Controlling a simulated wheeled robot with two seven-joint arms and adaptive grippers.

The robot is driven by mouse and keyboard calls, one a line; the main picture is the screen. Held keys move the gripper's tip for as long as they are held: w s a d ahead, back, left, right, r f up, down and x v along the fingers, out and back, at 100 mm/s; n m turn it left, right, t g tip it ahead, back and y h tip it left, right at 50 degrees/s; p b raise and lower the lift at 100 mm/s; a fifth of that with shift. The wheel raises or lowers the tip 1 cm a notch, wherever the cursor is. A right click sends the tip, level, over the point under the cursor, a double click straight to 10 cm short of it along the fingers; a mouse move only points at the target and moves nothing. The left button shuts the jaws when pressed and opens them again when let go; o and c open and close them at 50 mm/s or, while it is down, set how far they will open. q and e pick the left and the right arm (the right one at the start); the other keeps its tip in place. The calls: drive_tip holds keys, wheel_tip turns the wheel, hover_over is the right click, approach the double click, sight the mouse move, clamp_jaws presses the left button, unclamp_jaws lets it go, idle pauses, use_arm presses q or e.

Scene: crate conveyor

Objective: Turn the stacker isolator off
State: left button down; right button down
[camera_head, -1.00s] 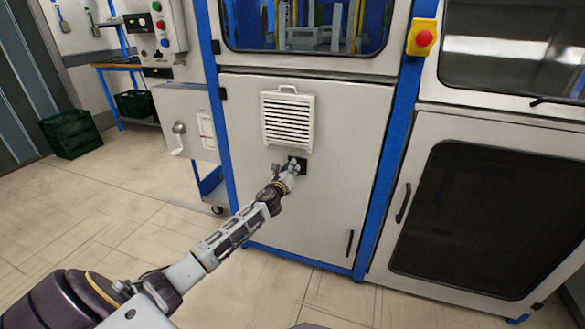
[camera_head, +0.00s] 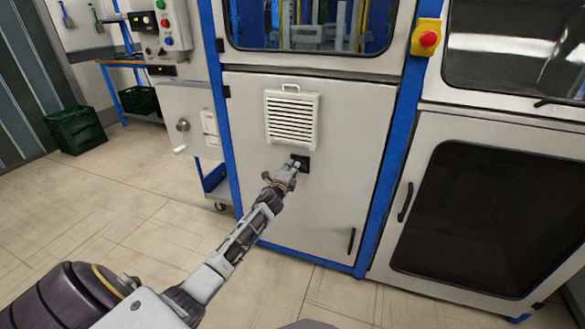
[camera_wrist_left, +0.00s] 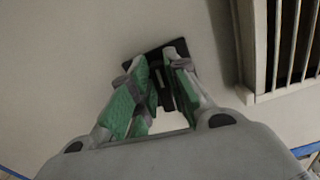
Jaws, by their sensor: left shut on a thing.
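The stacker isolator is a small black plate (camera_head: 302,162) on the light grey cabinet door, just below a white louvred vent. My left gripper (camera_head: 293,166) reaches it from the lower left and covers part of it. In the left wrist view the black plate (camera_wrist_left: 160,62) appears tilted behind the green-padded fingers (camera_wrist_left: 163,92). The fingers are closed in on the isolator's handle, which is mostly hidden between them. The handle's exact angle cannot be told. My right gripper is not in view.
The white vent (camera_head: 292,120) projects just above the isolator; its edge shows at the right in the wrist view. A red emergency button on a yellow box (camera_head: 425,38) is at upper right. A green crate (camera_head: 75,130) stands at far left. The floor in front is clear.

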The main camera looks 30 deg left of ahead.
use_arm(q)
drive_tip(key=shift+f+n, duration=0.1)
drive_tip(key=shift+n, duration=0.6)
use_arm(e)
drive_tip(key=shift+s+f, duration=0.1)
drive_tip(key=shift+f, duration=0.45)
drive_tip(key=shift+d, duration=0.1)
use_arm(q)
drive_tip(key=c, duration=1.4)
unclamp_jaws()
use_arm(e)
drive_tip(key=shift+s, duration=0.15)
use_arm(q)
drive_tip(key=shift+s, duration=0.15)
drive_tip(key=shift+v, duration=5.85)
drive_tip(key=shift+a+f, duration=0.1)
drive_tip(key=shift+f, duration=0.05)
